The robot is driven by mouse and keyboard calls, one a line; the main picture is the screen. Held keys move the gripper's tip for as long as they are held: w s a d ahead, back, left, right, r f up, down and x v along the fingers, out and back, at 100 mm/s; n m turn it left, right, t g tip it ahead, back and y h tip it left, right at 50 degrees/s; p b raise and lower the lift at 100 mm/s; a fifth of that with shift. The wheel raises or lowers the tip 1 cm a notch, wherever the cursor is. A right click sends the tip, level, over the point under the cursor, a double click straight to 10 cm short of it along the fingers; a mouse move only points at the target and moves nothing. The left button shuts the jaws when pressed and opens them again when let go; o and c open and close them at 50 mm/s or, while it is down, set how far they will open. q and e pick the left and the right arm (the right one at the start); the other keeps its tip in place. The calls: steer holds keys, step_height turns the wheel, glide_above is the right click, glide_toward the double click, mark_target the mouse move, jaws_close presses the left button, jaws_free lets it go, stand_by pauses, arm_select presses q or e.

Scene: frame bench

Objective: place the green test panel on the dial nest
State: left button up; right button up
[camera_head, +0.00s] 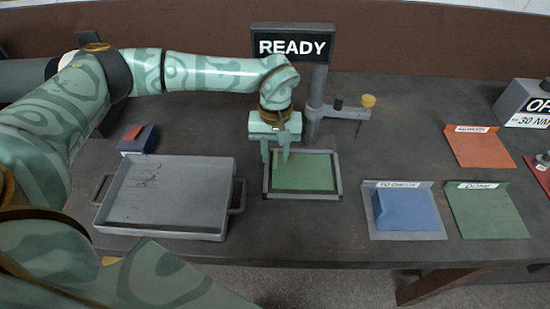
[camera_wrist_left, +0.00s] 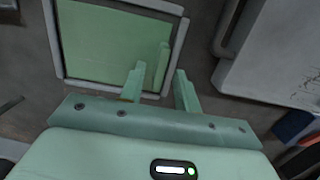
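The green test panel (camera_head: 310,172) lies inside the grey frame of the dial nest (camera_head: 338,182). In the left wrist view the panel (camera_wrist_left: 105,40) fills the nest frame (camera_wrist_left: 55,40), and an upright green rib (camera_wrist_left: 161,66) stands near one edge. My left gripper (camera_head: 275,156) points down over the left part of the nest. In the left wrist view its two fingers (camera_wrist_left: 159,88) are apart, one on each side of the rib, with gaps. The fingers partly hide the panel in the head view. My right gripper is not in view.
A gauge stand with a yellow knob (camera_head: 368,101) and the READY sign (camera_head: 293,46) rise behind the nest. A grey handled tray (camera_head: 215,200) stands left. A blue panel (camera_head: 408,210) lies in a grey tray right, beside green (camera_head: 490,212) and orange (camera_head: 480,150) trays.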

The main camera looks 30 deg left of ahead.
arm_select(q)
step_height(320, 180, up, 9)
steer(key=p, duration=0.1)
steer(key=shift+w+a+r, duration=0.15)
steer(key=shift+w+a, duration=0.1)
steer(key=shift+w, duration=0.2)
stand_by(0.9)
